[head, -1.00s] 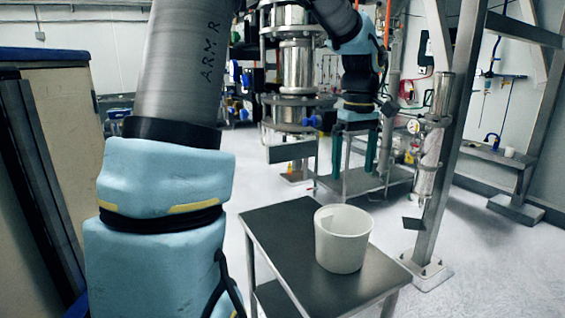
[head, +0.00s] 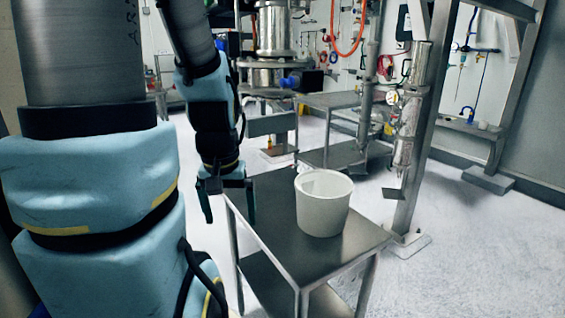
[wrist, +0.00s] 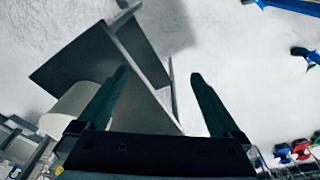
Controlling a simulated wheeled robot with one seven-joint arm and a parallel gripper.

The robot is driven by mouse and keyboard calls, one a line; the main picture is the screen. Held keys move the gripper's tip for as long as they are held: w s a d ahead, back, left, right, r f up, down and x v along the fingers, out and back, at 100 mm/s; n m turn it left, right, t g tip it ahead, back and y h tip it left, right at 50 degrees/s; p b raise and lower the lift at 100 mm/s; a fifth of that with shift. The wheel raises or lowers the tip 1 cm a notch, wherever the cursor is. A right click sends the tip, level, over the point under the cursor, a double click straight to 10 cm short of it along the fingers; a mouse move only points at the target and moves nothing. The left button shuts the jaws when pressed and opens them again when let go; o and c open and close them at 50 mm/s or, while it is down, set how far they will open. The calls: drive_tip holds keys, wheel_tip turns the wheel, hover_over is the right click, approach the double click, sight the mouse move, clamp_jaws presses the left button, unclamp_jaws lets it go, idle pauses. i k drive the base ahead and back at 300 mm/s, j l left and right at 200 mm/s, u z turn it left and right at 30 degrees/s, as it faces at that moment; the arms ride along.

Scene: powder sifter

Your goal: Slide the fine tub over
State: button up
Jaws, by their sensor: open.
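A white open-topped tub (head: 323,208), the only large tub in view, stands upright on the dark top of a small metal table (head: 272,192). No label shows on it. My gripper (head: 228,212) hangs fingers-down at the table's left edge, to the left of the tub and apart from it. Its two dark green fingers are spread wide, with nothing between them. In the wrist view, my gripper (wrist: 158,75) is also open. The tub (wrist: 72,108) shows there to the left, partly hidden by the left finger and the gripper body.
A steel sifter column (head: 280,35) stands behind, with a low metal table (head: 340,155) beside it. A metal post (head: 408,150) rises just right of the tub's table. Open pale floor (head: 460,240) lies to the right.

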sight(322, 203)
drive_tip(key=l+u, duration=0.55)
drive_tip(key=u, duration=0.25)
drive_tip(key=l+u, duration=0.2)
drive_tip(key=i+j, duration=0.05)
